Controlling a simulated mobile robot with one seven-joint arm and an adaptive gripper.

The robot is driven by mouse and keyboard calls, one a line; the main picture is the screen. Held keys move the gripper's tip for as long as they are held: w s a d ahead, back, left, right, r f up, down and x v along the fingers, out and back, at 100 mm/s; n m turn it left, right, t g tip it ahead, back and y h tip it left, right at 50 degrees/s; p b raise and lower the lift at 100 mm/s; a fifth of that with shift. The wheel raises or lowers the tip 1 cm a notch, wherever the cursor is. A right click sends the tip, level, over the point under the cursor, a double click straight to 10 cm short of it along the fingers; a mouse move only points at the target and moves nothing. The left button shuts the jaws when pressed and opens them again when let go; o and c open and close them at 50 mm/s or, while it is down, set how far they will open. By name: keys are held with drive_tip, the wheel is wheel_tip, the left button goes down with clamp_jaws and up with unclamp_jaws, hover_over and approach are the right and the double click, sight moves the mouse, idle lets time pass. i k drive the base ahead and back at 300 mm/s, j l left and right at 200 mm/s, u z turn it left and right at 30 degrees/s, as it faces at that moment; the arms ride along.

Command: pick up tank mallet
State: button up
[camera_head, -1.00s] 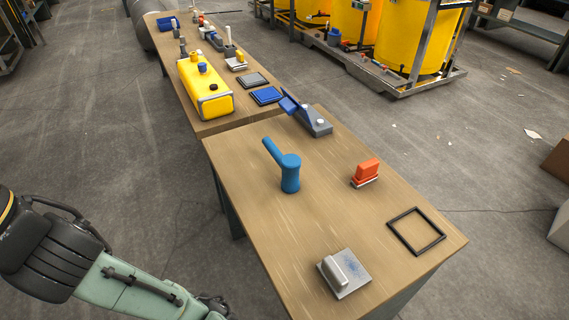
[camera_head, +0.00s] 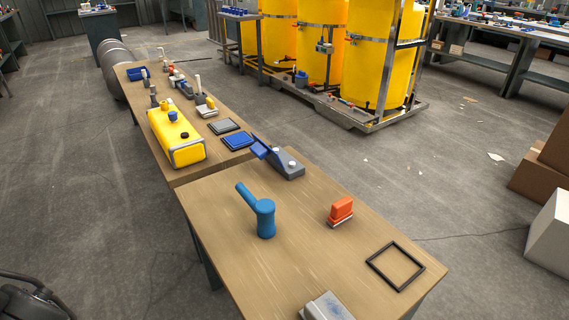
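A blue object with a thick upright cylinder and a handle slanting up to the left stands on the near wooden table; it is the most mallet-like thing I see, so I take it as the tank mallet (camera_head: 265,219). Nothing touches it, and bare wood surrounds it. My gripper is not in view. Only a dark part of my arm shows at the bottom left corner, off the table's left side.
On the near table (camera_head: 225,262) are an orange-red block (camera_head: 341,210), a black square frame (camera_head: 371,264), a grey block (camera_head: 327,307) cut by the lower edge and a grey-blue device (camera_head: 285,165). A yellow tank (camera_head: 176,137) lies on the far table.

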sight(264, 209)
drive_tip(key=j+z, duration=0.25)
drive_tip(key=j, duration=0.35)
drive_tip(key=j+z, duration=0.3)
drive_tip(key=j, duration=0.3)
drive_tip(key=k+j+z, duration=0.25)
drive_tip(key=j, duration=0.35)
drive_tip(key=i, duration=0.6)
